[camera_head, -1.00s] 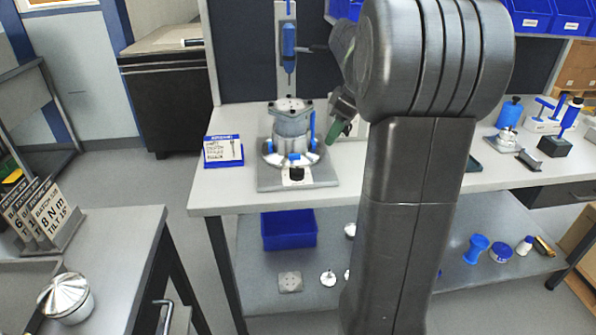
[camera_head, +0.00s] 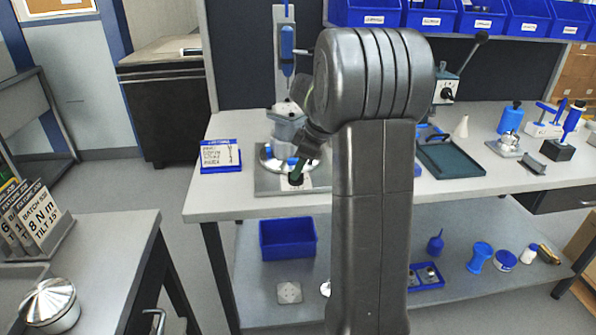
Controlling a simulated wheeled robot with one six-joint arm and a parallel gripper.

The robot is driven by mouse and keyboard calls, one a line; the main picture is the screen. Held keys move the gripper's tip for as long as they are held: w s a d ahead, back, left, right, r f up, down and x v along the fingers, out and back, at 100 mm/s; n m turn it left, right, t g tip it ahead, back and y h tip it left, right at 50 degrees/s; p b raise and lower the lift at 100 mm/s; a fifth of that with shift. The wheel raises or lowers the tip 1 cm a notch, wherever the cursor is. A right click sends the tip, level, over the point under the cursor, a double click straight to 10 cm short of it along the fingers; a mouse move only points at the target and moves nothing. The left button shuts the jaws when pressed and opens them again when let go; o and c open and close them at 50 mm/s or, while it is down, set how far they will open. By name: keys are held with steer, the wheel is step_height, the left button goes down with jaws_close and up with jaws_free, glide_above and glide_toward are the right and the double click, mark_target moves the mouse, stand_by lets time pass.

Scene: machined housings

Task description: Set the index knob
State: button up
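The index knob (camera_head: 296,179) is a small black knob at the front of the fixture's grey base plate (camera_head: 268,185) on the bench. A round metal housing (camera_head: 284,125) with blue clamps stands on the fixture behind it. My gripper (camera_head: 298,170) points down at the knob, its greenish fingertips at or just above the knob's top. My arm and wrist hide the right side of the fixture. I cannot tell whether the fingers touch the knob or how far apart they are.
A blue-framed instruction card (camera_head: 220,156) stands left of the fixture. A blue screwdriver (camera_head: 287,50) hangs behind it. A dark green tray (camera_head: 451,160) and a lever press (camera_head: 447,88) are to the right. A side table with job cards (camera_head: 42,222) is at left.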

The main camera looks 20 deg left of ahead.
steer(key=shift+a+f, duration=0.25)
steer(key=shift+f, duration=0.3)
jaws_close()
